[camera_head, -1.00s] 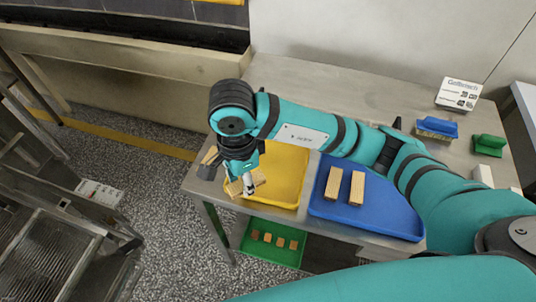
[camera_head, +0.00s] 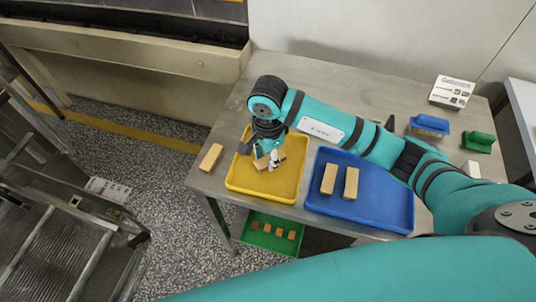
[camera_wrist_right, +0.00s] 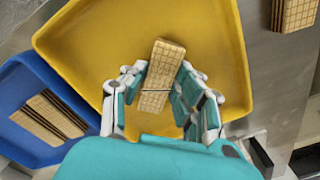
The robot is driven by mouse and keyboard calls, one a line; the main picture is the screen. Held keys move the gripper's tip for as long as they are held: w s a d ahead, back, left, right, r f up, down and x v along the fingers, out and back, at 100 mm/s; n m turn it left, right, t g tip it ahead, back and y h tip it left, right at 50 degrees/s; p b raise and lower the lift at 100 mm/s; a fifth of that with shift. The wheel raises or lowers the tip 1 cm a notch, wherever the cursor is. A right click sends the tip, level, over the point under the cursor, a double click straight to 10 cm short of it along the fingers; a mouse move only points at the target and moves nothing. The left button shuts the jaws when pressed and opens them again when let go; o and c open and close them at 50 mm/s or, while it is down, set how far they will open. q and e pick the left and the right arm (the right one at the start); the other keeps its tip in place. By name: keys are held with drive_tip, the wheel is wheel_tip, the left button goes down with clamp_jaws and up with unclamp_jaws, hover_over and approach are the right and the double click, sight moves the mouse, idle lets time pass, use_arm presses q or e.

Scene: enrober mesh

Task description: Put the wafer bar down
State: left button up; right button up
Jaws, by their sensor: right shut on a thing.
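My right gripper (camera_head: 272,160) is shut on a tan wafer bar (camera_head: 262,163) over the yellow tray (camera_head: 263,186). In the right wrist view, the wafer bar (camera_wrist_right: 164,65) shows its grid pattern and sits between the two fingers (camera_wrist_right: 157,89), with the yellow tray floor (camera_wrist_right: 110,45) beneath it. I cannot tell whether the bar touches the tray floor. Another wafer bar (camera_head: 211,157) lies on the steel table left of the yellow tray. It also shows in the wrist view (camera_wrist_right: 293,14). My left gripper is not in view.
A blue tray (camera_head: 375,205) with two wafer bars (camera_head: 329,179) stands right of the yellow tray. A green tray (camera_head: 262,240) with several small pieces is below the table. A blue brush (camera_head: 430,124), a green brush (camera_head: 478,142) and a white box (camera_head: 452,92) are at the back right.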

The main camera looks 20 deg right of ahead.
sight(268, 160)
drive_tip(key=shift+f, duration=0.2)
drive_tip(key=o, duration=0.8)
drive_tip(key=shift+c, duration=0.2)
drive_tip(key=shift+o, duration=0.5)
drive_tip(key=shift+r, duration=0.15)
drive_tip(key=shift+r, duration=0.2)
wheel_tip(268, 160, up, 12)
drive_tip(key=b, duration=0.2)
drive_tip(key=shift+f+b, duration=0.15)
drive_tip(key=shift+b, duration=0.15)
